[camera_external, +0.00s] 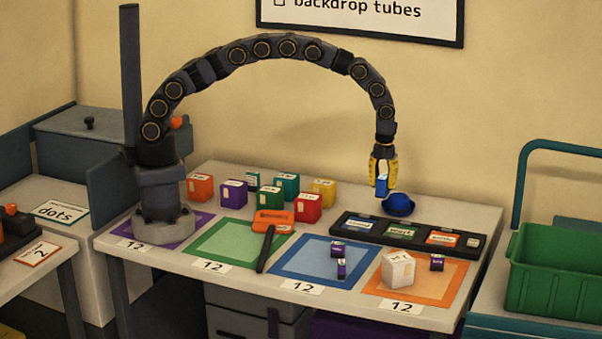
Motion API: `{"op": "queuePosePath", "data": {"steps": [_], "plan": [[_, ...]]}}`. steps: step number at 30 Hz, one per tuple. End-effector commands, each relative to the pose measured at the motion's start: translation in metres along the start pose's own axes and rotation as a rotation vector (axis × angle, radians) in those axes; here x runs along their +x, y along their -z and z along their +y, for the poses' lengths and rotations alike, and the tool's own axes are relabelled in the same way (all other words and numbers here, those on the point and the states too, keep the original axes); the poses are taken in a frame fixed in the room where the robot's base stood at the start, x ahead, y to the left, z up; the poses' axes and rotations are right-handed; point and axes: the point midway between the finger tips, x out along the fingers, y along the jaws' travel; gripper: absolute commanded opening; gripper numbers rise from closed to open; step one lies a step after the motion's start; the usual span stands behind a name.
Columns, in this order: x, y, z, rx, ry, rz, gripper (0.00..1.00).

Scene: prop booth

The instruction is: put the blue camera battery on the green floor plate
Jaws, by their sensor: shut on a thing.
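The blue camera battery (382,187) is held upright between the yellow fingers of my gripper (382,177). My gripper is shut on it and points down, in front of the back right part of the table and close to a blue bowl (401,206). The battery appears to be off the table. The green floor plate (222,244) lies flat at the front left of the table, well to the left of my gripper. An orange tool (270,219) with a dark handle overlaps its right side; the rest of the plate is bare.
Several coloured cubes (233,193) stand behind the green plate. A black tray (372,228) lies in front of my gripper. A blue plate (307,264) bears small purple batteries (337,248). An orange plate (446,286) bears a white cube (399,269) and another purple battery (437,262).

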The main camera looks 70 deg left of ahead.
Motion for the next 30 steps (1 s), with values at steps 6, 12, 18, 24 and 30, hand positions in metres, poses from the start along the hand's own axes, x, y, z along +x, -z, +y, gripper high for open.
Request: {"op": "queuePosePath", "data": {"steps": [6, 12, 18, 24, 30], "plan": [[0.031, -0.008, -0.024, 0.000, -0.001, 0.002, 0.00], [0.049, -0.013, -0.039, 0.000, 0.002, 0.000, 0.00], [0.055, -0.015, -0.043, 0.000, 0.000, 0.001, 0.00], [0.061, -0.018, -0.048, -0.001, 0.001, -0.001, 0.00], [0.090, -0.017, -0.047, 0.000, -0.001, 0.000, 0.00]]}}
